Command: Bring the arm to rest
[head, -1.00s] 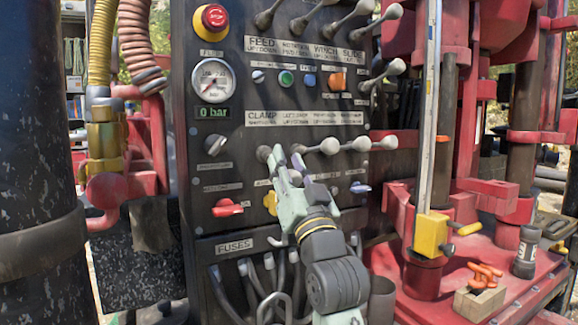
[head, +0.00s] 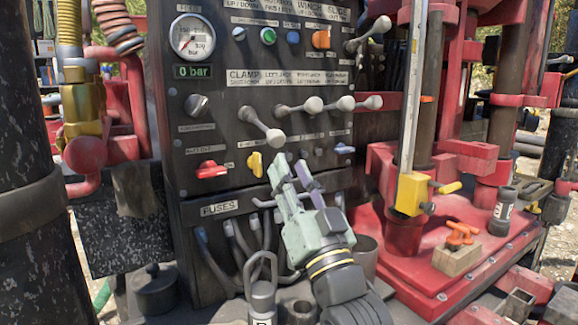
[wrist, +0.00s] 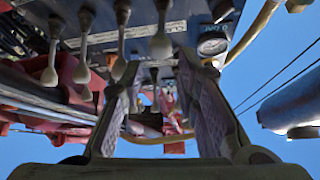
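My gripper (head: 290,166) is in front of the lower part of the dark control panel (head: 220,135), fingers pointing up towards it. The two fingers stand apart with nothing between them; the wrist view also shows the gap of my gripper (wrist: 163,95). The leftmost clamp lever (head: 262,126) points down and to the right, its knob lower than those of the other clamp levers (head: 346,103). The fingertips are below that knob and look clear of it.
A yellow knob (head: 254,164) and a red knob (head: 210,169) are left of the fingers. Hoses hang below the fuses label (head: 219,208). An orange-handled tool lies on a wooden block (head: 456,260) at right.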

